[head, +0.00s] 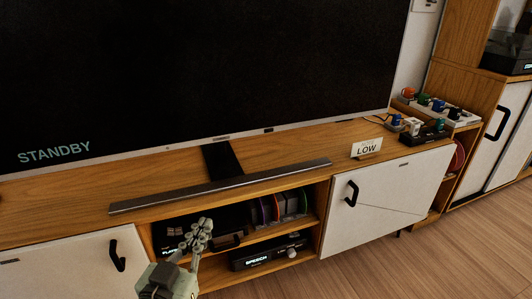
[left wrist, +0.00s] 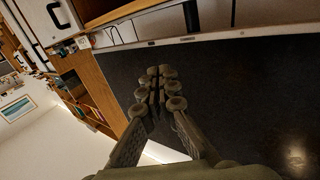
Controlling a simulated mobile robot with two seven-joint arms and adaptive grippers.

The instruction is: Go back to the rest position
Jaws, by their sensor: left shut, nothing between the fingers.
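My left gripper (head: 203,228) is in the lower middle of the head view, in front of the open shelves of the TV cabinet. Its fingers are together and hold nothing. In the left wrist view the same gripper (left wrist: 160,75) points up the picture with its fingertips side by side, against the dark TV screen (left wrist: 240,100). My right gripper is in neither view.
A large TV (head: 200,70) reading STANDBY stands on a long wooden cabinet (head: 60,195) with a soundbar (head: 225,186). A LOW sign (head: 367,149) and several small coloured items are at the right. White doors (head: 385,200) have black handles. Wooden floor (head: 450,245) is clear at lower right.

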